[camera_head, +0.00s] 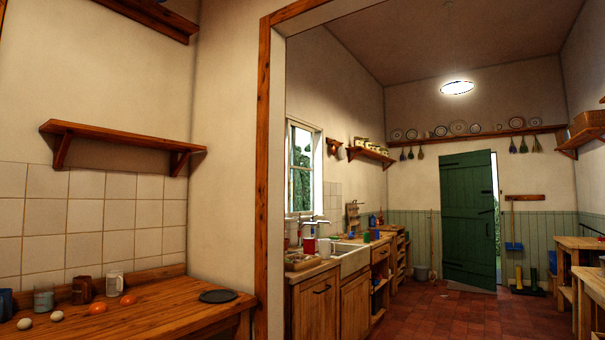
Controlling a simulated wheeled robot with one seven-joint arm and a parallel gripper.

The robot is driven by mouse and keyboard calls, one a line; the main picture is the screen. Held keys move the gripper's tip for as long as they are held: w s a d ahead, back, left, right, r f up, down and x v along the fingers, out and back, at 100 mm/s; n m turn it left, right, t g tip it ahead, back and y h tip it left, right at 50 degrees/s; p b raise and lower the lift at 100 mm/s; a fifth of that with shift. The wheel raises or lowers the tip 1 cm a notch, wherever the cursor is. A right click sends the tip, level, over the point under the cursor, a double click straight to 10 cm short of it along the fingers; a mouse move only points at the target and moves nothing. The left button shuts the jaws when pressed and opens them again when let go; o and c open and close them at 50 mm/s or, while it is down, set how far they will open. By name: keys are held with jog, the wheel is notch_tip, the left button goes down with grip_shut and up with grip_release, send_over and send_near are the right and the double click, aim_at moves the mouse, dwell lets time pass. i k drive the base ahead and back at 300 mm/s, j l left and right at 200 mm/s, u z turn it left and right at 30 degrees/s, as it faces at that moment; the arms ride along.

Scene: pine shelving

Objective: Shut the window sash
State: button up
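The window (301,168) is in the left wall of the far room, above the counter by the sink, seen at a steep angle through the wide opening. It has a white frame with panes, and greenery shows through it. A white upright edge stands at its right side. At this distance I cannot tell how far the sash stands open. My gripper is not in view.
A wood-framed opening (263,180) leads to the far room. A wooden counter (170,312) with mugs, eggs and a dark plate stands at near left. A sink (352,260) and cabinets (355,305) line the wall below the window. A green door (467,220) stands ajar. The tiled floor (465,312) is largely clear.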

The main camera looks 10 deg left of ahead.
aim_at(289, 214)
jog(key=z, duration=0.7)
jog(key=i+z, duration=0.1)
jog(key=i, duration=3)
jog(key=i+l, duration=0.1)
jog(key=i, duration=0.7)
jog(key=i+u, duration=0.15)
jog(key=i, duration=0.7)
